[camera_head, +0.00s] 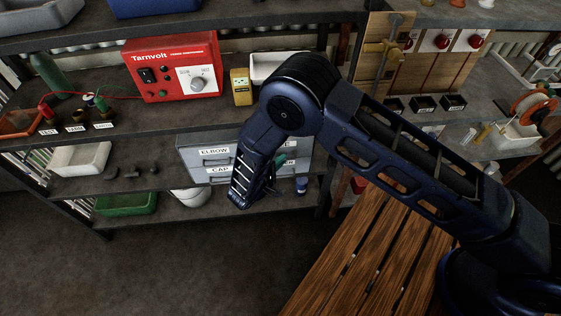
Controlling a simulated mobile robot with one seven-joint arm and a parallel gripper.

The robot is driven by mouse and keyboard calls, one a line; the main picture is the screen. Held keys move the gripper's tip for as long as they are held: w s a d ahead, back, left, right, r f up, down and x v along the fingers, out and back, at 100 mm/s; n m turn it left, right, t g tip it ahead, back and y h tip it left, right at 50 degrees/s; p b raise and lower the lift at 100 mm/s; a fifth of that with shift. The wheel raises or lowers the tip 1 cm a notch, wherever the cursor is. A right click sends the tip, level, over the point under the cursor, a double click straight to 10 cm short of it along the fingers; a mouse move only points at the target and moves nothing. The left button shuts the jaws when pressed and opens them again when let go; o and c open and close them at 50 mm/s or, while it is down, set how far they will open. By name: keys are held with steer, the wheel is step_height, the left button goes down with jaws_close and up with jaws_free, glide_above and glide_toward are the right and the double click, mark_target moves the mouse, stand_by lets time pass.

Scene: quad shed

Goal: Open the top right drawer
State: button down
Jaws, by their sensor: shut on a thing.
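A grey drawer cabinet (205,158) stands on the middle shelf. Its left drawers are labelled ELBOW (214,152) and CAP (220,169). The top right drawer (297,146) is mostly hidden behind my arm, and I cannot tell how far it is open. My gripper (275,175) is at the right-hand side of the cabinet front, partly covered by my own wrist. It appears shut on the top right drawer's handle, but the fingertips and the handle are not clearly visible.
A red Tarnvolt power unit (172,66) and a yellow meter (241,87) stand on the shelf above. A slatted wooden bench (365,265) is at lower right. The floor (150,270) at lower left is clear.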

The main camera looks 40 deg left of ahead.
steer(key=shift+s, duration=0.1)
steer(key=s+d, duration=1.4)
steer(key=shift+d, duration=0.2)
steer(key=shift+s, duration=0.1)
steer(key=c, duration=1.5)
jaws_free()
steer(key=s, duration=0.3)
steer(key=s+r, duration=0.1)
steer(key=s, duration=0.6)
steer(key=shift+s+r, duration=0.25)
steer(key=shift+s, duration=0.1)
steer(key=shift+a, duration=0.1)
